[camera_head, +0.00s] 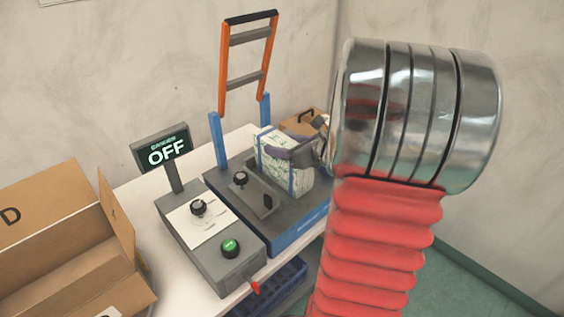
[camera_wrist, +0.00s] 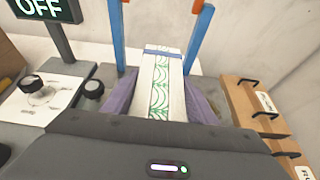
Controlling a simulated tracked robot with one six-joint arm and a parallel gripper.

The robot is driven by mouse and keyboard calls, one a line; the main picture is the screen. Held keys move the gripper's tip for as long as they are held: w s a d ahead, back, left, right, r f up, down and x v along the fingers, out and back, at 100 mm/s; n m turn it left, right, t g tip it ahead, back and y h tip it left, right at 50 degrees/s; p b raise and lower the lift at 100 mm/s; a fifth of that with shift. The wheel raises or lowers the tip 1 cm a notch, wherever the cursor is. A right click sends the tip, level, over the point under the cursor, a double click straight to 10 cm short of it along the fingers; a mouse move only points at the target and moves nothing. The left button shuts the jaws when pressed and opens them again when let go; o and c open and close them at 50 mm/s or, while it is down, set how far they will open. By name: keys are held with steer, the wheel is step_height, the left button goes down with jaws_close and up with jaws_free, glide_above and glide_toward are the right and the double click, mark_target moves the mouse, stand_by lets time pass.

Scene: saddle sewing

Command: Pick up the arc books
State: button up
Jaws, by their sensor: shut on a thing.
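The arc books (camera_head: 268,153) are a white block with green arc patterns and a blue band. They stand upright in the grey and blue machine (camera_head: 225,192) with the orange-handled frame. My gripper (camera_head: 292,155) reaches them from the right. In the wrist view the books (camera_wrist: 159,82) sit between the purple pads of my gripper (camera_wrist: 160,104), one pad on each side. The jaws are shut on the books. The lower part of the books is partly hidden, so I cannot tell whether they touch the machine's bed.
A grey control box (camera_head: 210,235) with a knob and green button stands beside the machine. An "OFF" sign (camera_head: 162,148) rises behind it. An open cardboard box (camera_head: 60,245) is at the left. Wooden boxes with handles (camera_wrist: 258,115) are close on the right in the wrist view.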

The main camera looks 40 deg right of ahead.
jaws_close()
steer(key=shift+r, duration=0.1)
steer(key=shift+r, duration=0.1)
steer(key=shift+r, duration=4.95)
